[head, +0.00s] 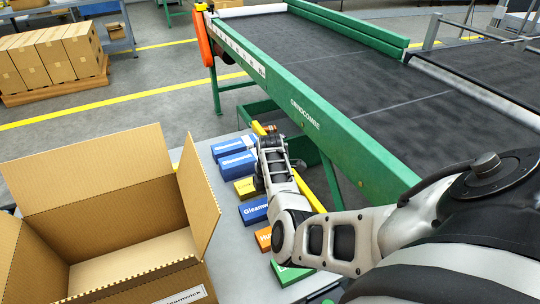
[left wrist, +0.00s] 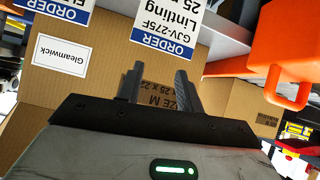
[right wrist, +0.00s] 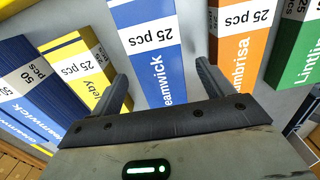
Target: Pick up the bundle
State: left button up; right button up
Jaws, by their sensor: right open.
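Several labelled bundles lie in a row on the grey table: two blue ones (head: 235,156) at the far end, a yellow one (head: 245,188), a blue Gleamwick one (head: 254,210), an orange one (head: 264,238) and a green one (head: 291,274). My right gripper (right wrist: 162,72) is open and empty above the row. In the right wrist view the blue Gleamwick bundle (right wrist: 150,45) shows between its fingers, with the yellow (right wrist: 84,70) and orange (right wrist: 238,45) ones either side. Contact is not visible. My left gripper (left wrist: 157,84) is open before a cardboard surface, outside the head view.
A large open carton (head: 105,200) stands left of the row, its flap rising near the bundles. A green-framed conveyor (head: 330,120) runs along the right. Stacked cartons (head: 55,55) sit on a pallet at back left. An orange part (left wrist: 290,45) is right of my left gripper.

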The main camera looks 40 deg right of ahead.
notch_tip(320, 180, down, 2)
jog(key=shift+f, duration=0.1)
jog(key=c, duration=1.1)
jog(key=shift+c, duration=0.2)
